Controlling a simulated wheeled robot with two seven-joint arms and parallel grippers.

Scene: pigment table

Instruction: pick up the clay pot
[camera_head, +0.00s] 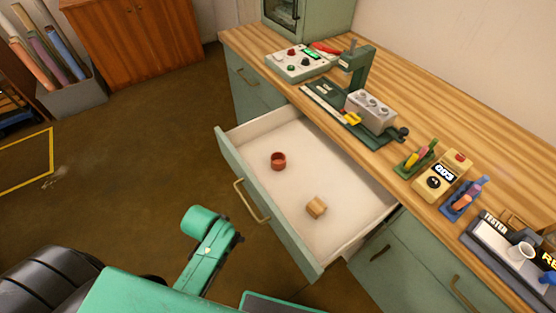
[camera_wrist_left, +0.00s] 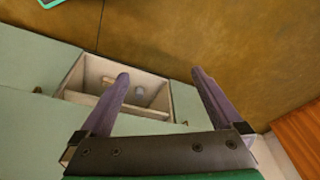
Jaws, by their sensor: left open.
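The clay pot (camera_head: 278,161) is a small reddish-brown open cup. It stands upright in the open drawer (camera_head: 233,165), toward the drawer's upper left in the head view. My left gripper (camera_wrist_left: 160,74) is open and empty in the left wrist view, its two dark fingers spread wide. In the head view a teal arm link of mine shows, but no fingers. My right gripper is not in view.
A small wooden block (camera_head: 316,207) shares the drawer with the pot. Above the drawer, the wooden worktop (camera_head: 430,107) holds a press (camera_head: 356,68), a control box (camera_head: 300,62), a yellow meter (camera_head: 443,176) and a grey tester tray (camera_head: 485,243).

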